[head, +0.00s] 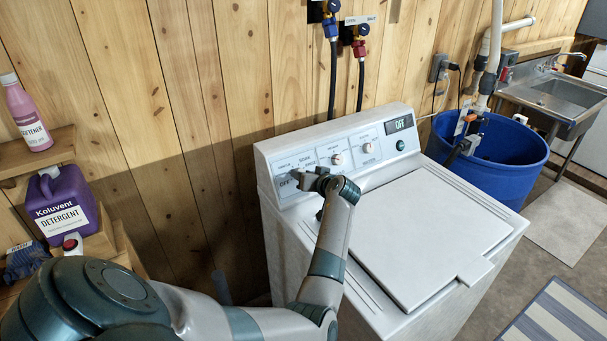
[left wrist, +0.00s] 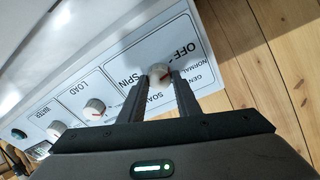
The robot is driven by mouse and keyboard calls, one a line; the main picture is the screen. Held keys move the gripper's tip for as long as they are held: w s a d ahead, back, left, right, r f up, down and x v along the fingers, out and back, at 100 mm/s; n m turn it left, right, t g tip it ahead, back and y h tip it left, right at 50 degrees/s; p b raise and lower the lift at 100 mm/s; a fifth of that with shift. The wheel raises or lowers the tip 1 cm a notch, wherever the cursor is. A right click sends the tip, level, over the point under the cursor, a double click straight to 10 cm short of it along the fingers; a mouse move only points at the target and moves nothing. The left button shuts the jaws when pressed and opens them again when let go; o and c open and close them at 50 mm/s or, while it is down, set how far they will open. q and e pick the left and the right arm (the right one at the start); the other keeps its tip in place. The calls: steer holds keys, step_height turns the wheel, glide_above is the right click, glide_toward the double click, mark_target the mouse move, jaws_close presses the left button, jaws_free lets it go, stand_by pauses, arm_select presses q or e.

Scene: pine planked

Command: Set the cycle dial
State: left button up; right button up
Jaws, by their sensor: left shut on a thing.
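The white washing machine (head: 425,235) stands against the plank wall with its lid shut. Its cycle dial (left wrist: 158,71) is a pale round knob on the control panel, with OFF, SPIN, SOAK, GENTLE and NORMAL printed around it. My left gripper (head: 308,182) is at the panel's left end and is shut on the cycle dial. In the left wrist view both fingers (left wrist: 160,88) are at the dial's sides. In the head view the gripper mostly hides the dial. The display (head: 399,124) reads OFF. My right gripper is not in view.
Two more knobs, the load dial (head: 337,159) and another dial (head: 368,147), and a dark green button (head: 400,145) sit to the right on the panel. A blue tub (head: 490,150) stands right of the washer. A detergent jug (head: 65,205) and a softener bottle (head: 25,115) are on shelves at left.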

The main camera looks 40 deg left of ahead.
arm_select(q)
steer(key=m+h+p, duration=0.1)
steer(key=m+p, duration=0.4)
steer(key=m, duration=0.6)
steer(key=shift+r+m+p, duration=0.1)
steer(key=shift+m+p, duration=0.25)
steer(key=shift+m, duration=0.05)
steer(key=shift+w+m+h, duration=0.1)
steer(key=shift+m+h, duration=0.2)
steer(key=shift+m, duration=1.6)
steer(key=o, duration=1.1)
steer(key=shift+c, duration=0.2)
steer(key=shift+d, duration=0.1)
